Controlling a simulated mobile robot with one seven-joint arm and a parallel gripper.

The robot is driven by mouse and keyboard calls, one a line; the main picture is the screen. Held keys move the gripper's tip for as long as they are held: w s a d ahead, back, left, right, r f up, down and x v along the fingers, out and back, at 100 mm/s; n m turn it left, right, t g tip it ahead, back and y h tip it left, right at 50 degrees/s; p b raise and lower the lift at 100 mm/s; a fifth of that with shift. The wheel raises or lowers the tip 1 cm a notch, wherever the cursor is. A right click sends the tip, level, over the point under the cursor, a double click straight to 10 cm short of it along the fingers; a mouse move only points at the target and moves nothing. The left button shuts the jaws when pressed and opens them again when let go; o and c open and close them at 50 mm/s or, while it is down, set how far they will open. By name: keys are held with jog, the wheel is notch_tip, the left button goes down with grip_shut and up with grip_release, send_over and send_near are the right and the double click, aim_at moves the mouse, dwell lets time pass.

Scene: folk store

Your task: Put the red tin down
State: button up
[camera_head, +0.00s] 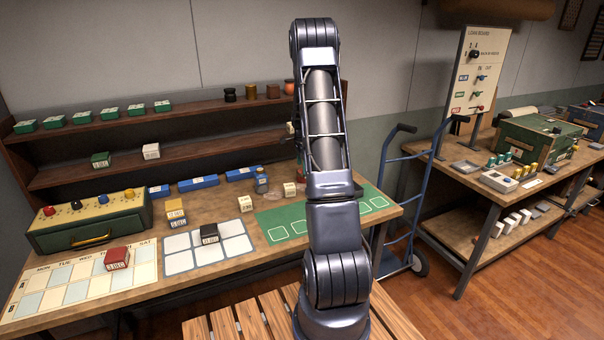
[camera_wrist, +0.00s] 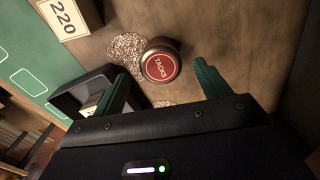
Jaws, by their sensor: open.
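The red tin (camera_wrist: 160,66), with a round red lid reading "TACKS", shows in the wrist view. It appears to stand upright on the brown tabletop. My gripper (camera_wrist: 161,72) is open, with one green finger to the left of the tin and one to the right. A gap shows between the tin and each finger. In the head view my arm covers most of the area around the gripper, and I cannot make out the tin clearly there.
In the wrist view, a dark open tray (camera_wrist: 68,101) lies close to the left finger, and a speckled patch (camera_wrist: 126,48) lies beside the tin. A "220" box (camera_wrist: 72,14) is at upper left. In the head view, a green mat (camera_head: 270,220) lies on the bench.

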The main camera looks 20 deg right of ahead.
notch_tip(320, 180, up, 6)
jog(key=r, duration=0.1)
jog(key=s+a+r+n+t, duration=0.1)
jog(key=s+a+r+n, duration=0.4)
jog(key=s+a+r, duration=0.3)
jog(key=s+a+r+n+t, duration=0.1)
jog(key=s+a+r+n, duration=0.4)
jog(key=s+r, duration=0.5)
jog(key=s+a+r+n+t, duration=0.1)
jog(key=s+a+n, duration=0.4)
jog(key=s, duration=0.7)
jog(key=s+a+r+n+t, duration=0.1)
jog(key=s+a+n, duration=0.3)
jog(key=s, duration=0.8)
jog(key=shift+s+a+n+t, duration=0.3)
jog(key=shift+a+n, duration=0.1)
